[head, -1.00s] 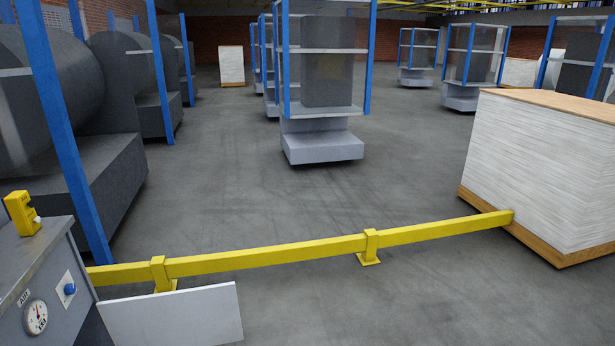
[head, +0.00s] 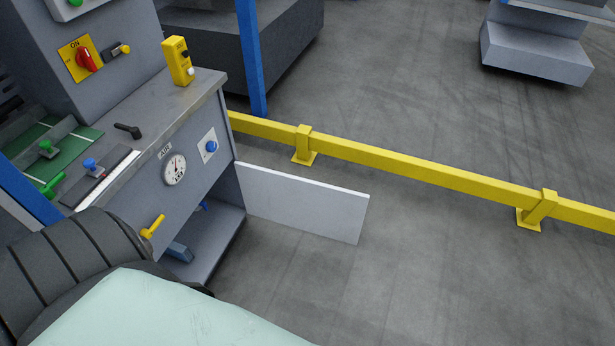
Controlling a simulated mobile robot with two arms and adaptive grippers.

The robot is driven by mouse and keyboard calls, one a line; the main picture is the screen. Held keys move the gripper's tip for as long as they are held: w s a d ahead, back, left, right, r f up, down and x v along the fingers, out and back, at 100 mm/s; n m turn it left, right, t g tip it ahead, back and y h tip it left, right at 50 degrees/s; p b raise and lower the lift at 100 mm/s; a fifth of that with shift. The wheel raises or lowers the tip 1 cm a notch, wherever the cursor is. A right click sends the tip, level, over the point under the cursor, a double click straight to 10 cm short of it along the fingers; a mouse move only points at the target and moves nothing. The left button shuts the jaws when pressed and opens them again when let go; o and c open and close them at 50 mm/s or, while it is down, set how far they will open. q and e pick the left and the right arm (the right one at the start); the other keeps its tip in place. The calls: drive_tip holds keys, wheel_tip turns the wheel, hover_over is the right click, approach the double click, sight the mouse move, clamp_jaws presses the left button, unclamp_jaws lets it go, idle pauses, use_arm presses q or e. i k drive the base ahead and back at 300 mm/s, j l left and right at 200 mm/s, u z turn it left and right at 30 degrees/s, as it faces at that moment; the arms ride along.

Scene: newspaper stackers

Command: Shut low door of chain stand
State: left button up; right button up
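The chain stand (head: 225,165) is a grey machine cabinet at the left of the head view, with a gauge, knobs and a worktop. Its low door (head: 305,203) is a pale flat panel. The door stands wide open, sticking out to the right from the cabinet's right front edge. The open lower compartment (head: 212,245) shows below the gauge panel, with a blue part inside. A yellow handle (head: 152,227) sits on the front panel above the opening.
A yellow floor rail (head: 420,173) runs behind the door from the cabinet toward the right. A blue post (head: 250,60) and a dark machine stand beyond it. Floor right of the door is clear.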

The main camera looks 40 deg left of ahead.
sight(336, 213)
drive_tip(key=i+z, duration=0.35)
drive_tip(key=i+j+z, duration=0.1)
drive_tip(key=i+z, duration=0.2)
drive_tip(key=i, duration=0.3)
drive_tip(key=i+l+u, duration=0.1)
drive_tip(key=i, duration=0.35)
drive_tip(key=i+l+u, duration=0.1)
drive_tip(key=i, duration=0.4)
drive_tip(key=i+u, duration=0.15)
drive_tip(key=u, duration=0.25)
drive_tip(key=i+l+u, duration=0.1)
drive_tip(key=u, duration=0.3)
drive_tip(key=i+l+u, duration=0.1)
drive_tip(key=u, duration=0.3)
drive_tip(key=i+l+u, duration=0.15)
drive_tip(key=u, duration=0.25)
